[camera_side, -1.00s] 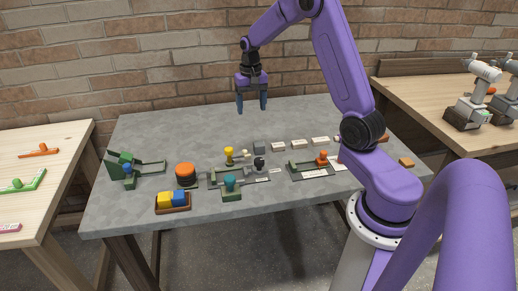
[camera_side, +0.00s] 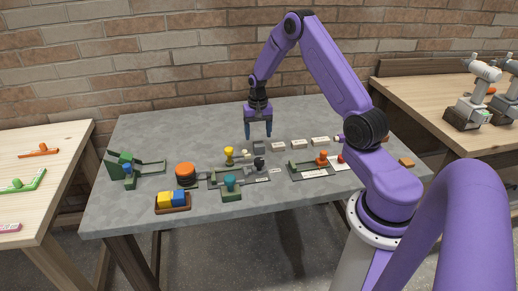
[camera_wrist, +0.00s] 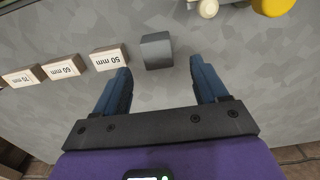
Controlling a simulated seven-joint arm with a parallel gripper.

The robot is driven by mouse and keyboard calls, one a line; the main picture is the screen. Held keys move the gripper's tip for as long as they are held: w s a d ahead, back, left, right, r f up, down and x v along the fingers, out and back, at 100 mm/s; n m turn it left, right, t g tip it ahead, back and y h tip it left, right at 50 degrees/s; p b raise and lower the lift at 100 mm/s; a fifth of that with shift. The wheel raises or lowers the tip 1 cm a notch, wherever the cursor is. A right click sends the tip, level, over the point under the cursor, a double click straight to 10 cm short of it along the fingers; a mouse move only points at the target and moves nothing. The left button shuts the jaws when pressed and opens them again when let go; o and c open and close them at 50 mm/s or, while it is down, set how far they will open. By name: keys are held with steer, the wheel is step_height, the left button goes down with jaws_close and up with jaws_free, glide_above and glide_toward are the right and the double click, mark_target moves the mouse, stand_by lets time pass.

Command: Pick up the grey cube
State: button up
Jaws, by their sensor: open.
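The grey cube (camera_side: 259,147) stands on the grey table (camera_side: 150,200), left of a row of pale blocks. In the wrist view the cube (camera_wrist: 156,50) lies just beyond my fingertips, between their lines and a little left of the middle. My gripper (camera_side: 258,134) points down above the table close to the cube. In the wrist view my gripper (camera_wrist: 160,72) has its two blue fingers apart with nothing between them. The exact height of the fingertips over the table is hard to tell.
Pale labelled blocks, one marked 50 mm (camera_wrist: 108,58), stand beside the cube. A yellow knob (camera_side: 229,152) and a cream piece (camera_wrist: 208,8) are on its other side. An orange button (camera_side: 186,171) and a blue-yellow block tray (camera_side: 173,208) lie nearer the front left.

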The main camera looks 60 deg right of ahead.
mark_target(259, 143)
steer(key=shift+s+d+f, duration=0.1)
steer(key=shift+f, duration=2.75)
steer(key=shift+c, duration=0.3)
steer(key=c, duration=1)
